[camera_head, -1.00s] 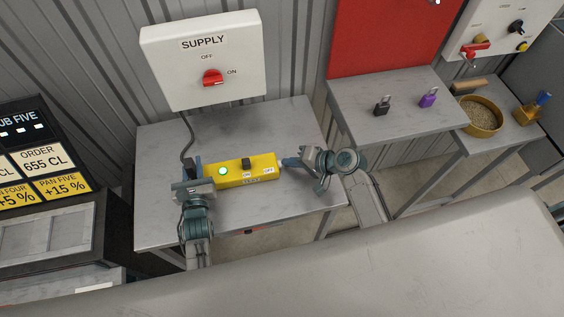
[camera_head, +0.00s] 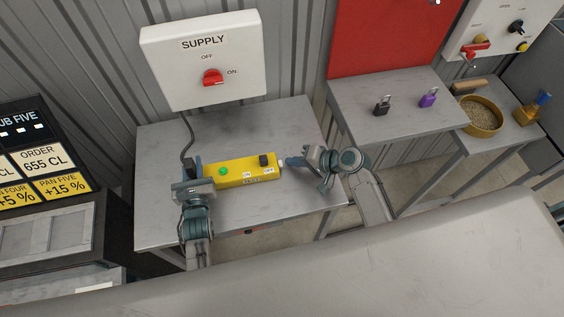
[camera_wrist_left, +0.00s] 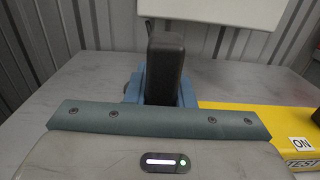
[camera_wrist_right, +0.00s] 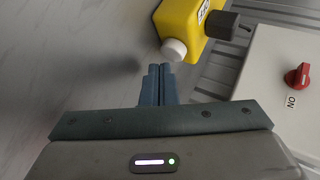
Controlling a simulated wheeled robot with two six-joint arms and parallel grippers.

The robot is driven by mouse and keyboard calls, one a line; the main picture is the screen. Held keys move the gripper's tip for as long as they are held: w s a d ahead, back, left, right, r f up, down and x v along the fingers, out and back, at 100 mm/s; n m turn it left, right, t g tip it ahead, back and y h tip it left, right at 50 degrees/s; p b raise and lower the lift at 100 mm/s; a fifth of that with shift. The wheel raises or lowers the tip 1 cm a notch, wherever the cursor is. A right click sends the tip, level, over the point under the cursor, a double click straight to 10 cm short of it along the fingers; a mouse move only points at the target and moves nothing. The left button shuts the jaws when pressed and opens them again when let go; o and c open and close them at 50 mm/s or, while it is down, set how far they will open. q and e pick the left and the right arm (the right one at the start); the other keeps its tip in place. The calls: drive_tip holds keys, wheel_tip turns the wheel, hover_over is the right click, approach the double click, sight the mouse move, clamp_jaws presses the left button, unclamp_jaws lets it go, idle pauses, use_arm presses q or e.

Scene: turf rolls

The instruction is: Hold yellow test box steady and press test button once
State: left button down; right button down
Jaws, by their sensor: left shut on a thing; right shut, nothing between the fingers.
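The yellow test box (camera_head: 235,175) lies on the grey table, with a green lamp (camera_head: 223,171) and a black slider (camera_head: 264,160) on top. The slider sits toward the right-hand label, and the lamp looks dim. A white button (camera_head: 281,163) sticks out of the box's right end. My left gripper (camera_head: 192,166) is shut on a dark upright grip (camera_wrist_left: 166,65) at the box's left end. My right gripper (camera_head: 288,162) is shut and empty, its tips just right of the button with a small gap; the right wrist view shows the button (camera_wrist_right: 174,50) ahead of the tips.
The white SUPPLY panel (camera_head: 175,65), with a red knob (camera_head: 212,77) turned toward ON, hangs behind the table (camera_head: 160,225). A cable runs down from it. At right, a second table holds black (camera_head: 382,105) and purple (camera_head: 429,98) padlocks.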

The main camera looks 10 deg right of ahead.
use_arm(q)
drive_tip(key=shift+f, duration=0.2)
use_arm(e)
drive_tip(key=shift+d, duration=0.25)
drive_tip(key=shift+d, duration=2.55)
use_arm(q)
drive_tip(key=c, duration=1.4)
unclamp_jaws()
drive_tip(key=shift+c, duration=0.2)
drive_tip(key=shift+o, duration=1.4)
drive_tip(key=shift+w, duration=0.15)
use_arm(e)
drive_tip(key=shift+w+f, duration=0.1)
